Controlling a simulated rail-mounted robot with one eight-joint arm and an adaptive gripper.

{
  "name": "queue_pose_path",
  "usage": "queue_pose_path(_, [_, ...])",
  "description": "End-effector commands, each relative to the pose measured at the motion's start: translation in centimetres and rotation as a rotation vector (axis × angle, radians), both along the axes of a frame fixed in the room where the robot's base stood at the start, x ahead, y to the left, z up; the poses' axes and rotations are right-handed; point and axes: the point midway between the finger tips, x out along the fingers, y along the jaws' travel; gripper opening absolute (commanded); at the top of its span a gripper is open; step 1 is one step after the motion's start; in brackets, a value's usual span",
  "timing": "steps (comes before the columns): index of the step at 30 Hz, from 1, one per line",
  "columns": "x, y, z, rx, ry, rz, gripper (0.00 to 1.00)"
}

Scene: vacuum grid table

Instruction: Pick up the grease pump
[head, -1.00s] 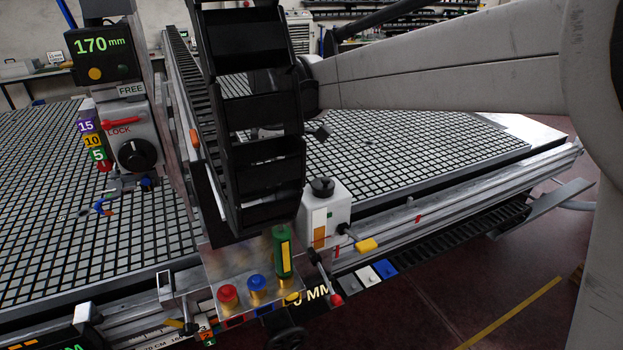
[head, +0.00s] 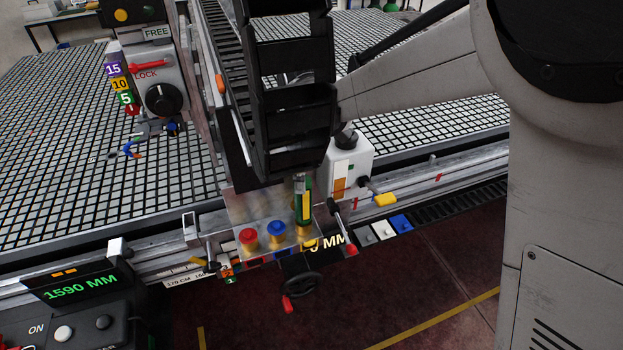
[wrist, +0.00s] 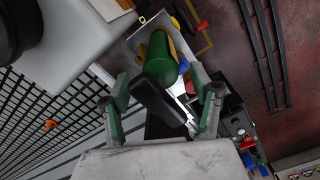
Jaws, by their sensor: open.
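The grease pump (head: 304,212) is a green upright cylinder with a yellow label. In the head view it stands on the metal plate (head: 236,213) at the table's front edge, right of the red and blue knobs. In the wrist view the pump (wrist: 158,52) shows its green body just beyond the fingers. My gripper (wrist: 158,78) is open, one green-grey finger on each side of the line to the pump. A dark block shows between the fingers. I cannot tell whether they touch the pump. In the head view the gripper is mostly hidden by the black segmented chain.
A red knob (head: 249,238) and a blue knob (head: 277,231) stand left of the pump. A white box (head: 350,160) with a dark knob stands behind it to the right. A red-tipped lever (head: 343,230) is close on its right.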

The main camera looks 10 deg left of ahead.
Motion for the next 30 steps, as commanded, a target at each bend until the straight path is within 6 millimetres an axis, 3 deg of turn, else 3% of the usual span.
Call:
queue_pose_path(6, [0.0,0.0,-2.0,0.0,0.0,0.0,0.6])
queue_pose_path(13, [0.0,0.0,-2.2,0.0,0.0,0.0,0.6])
queue_pose_path(27, [0.0,0.0,-2.1,0.0,0.0,0.0,0.0])
queue_pose_path(30, [0.0,0.0,-2.1,0.0,0.0,0.0,0.0])
